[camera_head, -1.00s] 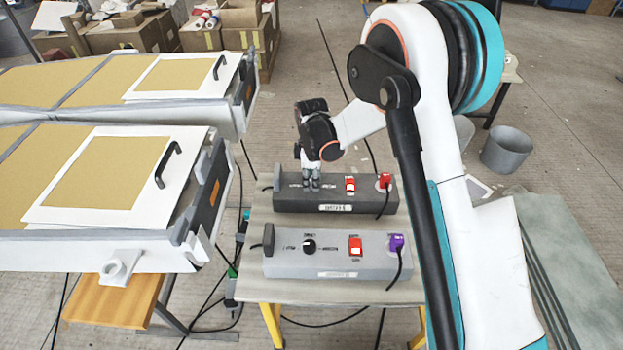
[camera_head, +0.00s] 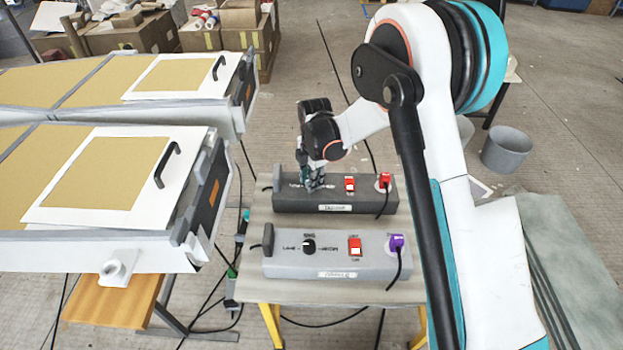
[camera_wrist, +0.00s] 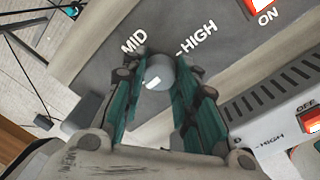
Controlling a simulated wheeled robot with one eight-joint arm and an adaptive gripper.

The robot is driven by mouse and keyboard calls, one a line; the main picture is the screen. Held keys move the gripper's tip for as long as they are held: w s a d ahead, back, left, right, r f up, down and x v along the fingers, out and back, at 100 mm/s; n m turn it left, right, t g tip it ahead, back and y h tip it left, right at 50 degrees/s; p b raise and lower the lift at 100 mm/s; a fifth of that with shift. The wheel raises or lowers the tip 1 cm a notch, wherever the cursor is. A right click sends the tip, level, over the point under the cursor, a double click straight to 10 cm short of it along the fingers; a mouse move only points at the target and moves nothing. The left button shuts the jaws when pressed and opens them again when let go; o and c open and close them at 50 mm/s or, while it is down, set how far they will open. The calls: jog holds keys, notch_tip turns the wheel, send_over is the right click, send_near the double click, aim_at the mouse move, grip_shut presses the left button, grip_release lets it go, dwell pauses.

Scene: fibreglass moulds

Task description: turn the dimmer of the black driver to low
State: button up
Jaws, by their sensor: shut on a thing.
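The black driver (camera_head: 340,203) is the dark box at the back of the small table. Its dimmer knob (camera_wrist: 160,72) shows in the wrist view as a round dark knob with a white mark, between the labels MID and HIGH. The white mark lies on the near side of the knob. My gripper (camera_wrist: 163,88) is shut on the knob, one finger on each side of it. In the head view my gripper (camera_head: 313,184) hides the knob. The LOW label is not readable in the wrist view.
A grey driver (camera_head: 330,266) with its own black knob (camera_head: 309,246) stands in front on the same table. Red switches (camera_head: 350,185) and plugs with cables sit to the right on both boxes. A mould with a handled panel (camera_head: 110,175) stands to the left.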

jog(key=shift+d, duration=0.1)
dwell(0.3)
jog(key=o, duration=1.1)
jog(key=r, duration=1.2)
jog(key=shift+s+d, duration=0.15)
jog(key=shift+s, duration=0.1)
